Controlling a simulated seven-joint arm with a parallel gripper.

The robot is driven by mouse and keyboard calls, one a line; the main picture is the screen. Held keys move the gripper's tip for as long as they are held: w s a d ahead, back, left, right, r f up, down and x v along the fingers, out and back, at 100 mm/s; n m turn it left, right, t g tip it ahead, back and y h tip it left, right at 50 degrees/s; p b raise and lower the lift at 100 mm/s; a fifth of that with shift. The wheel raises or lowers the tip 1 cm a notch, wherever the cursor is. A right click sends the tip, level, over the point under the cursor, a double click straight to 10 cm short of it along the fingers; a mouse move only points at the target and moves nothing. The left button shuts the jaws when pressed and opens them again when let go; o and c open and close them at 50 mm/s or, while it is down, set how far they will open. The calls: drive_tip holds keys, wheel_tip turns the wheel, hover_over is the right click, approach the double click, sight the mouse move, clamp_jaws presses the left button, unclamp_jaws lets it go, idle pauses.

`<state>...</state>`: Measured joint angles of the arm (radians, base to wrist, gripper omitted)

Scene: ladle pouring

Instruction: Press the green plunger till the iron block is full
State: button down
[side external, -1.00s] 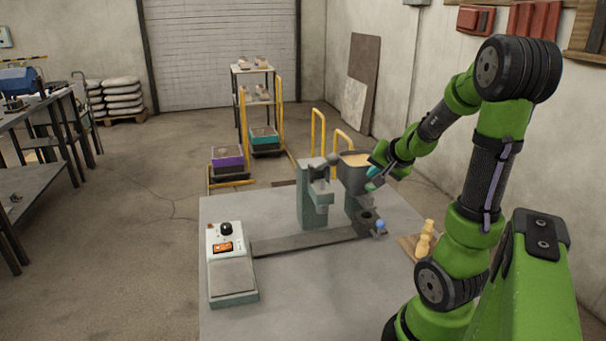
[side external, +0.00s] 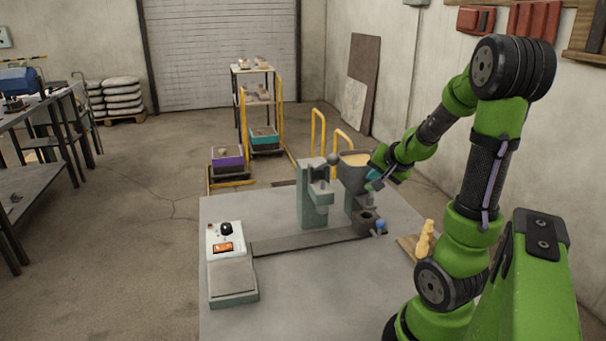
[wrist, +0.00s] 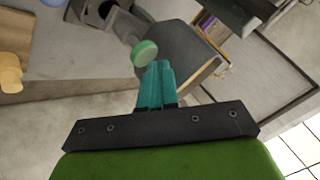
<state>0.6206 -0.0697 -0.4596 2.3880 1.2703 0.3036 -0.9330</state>
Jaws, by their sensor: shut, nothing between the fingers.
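The green plunger (wrist: 145,53) is a round green button on the side of the dark grey hopper (side external: 353,178). The hopper holds tan grains. My gripper (wrist: 161,68) has its teal fingers shut and empty, with the tips close beside the plunger; I cannot tell whether they touch. In the side view my gripper (side external: 374,177) is at the hopper's right side, and the plunger cannot be made out there. The dark iron block (side external: 367,220) with a round opening sits below the hopper at the rail's right end. Its fill level cannot be seen.
A blue ball knob (side external: 380,225) sticks out beside the block. A rail (side external: 305,242) runs left to a white scale-like box (side external: 231,265). A grey-green press stand (side external: 314,195) stands left of the hopper. Yellow pieces (side external: 425,238) stand on a wooden board at right.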

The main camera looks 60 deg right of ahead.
drive_tip(key=shift+f, duration=1)
idle(0.6)
drive_tip(key=shift+r, duration=1.4)
drive_tip(key=shift+r, duration=0.15)
drive_tip(key=shift+r, duration=2.4)
wheel_tip(320, 180, up, 4)
drive_tip(key=shift+f, duration=0.1)
idle(0.5)
